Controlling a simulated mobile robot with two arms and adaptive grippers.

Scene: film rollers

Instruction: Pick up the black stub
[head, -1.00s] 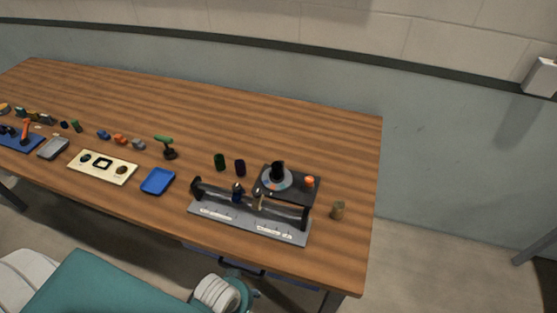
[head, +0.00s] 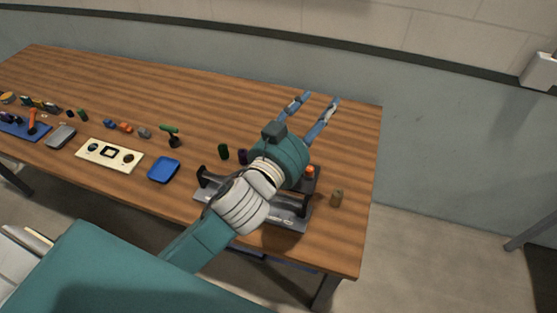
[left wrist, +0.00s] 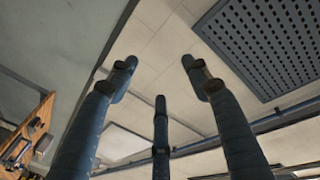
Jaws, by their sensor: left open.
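My left gripper (head: 321,99) reaches over the device at the right end of the table, its fingers spread open and pointing up and away. The left wrist view also shows the open, empty fingers (left wrist: 160,75) against the ceiling and wall. The black stub is not visible now; a black upright piece stood on the round grey disc earlier, and my arm covers that spot. The black base (head: 314,182) under it shows only at its right side, with an orange knob (head: 309,172). My right gripper is not in view.
A grey stand (head: 294,219) with black ends is partly behind my arm. Green (head: 224,152) and dark purple (head: 243,157) cylinders stand to the left, a tan one (head: 337,198) to the right. A blue tray (head: 164,169) lies further left.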

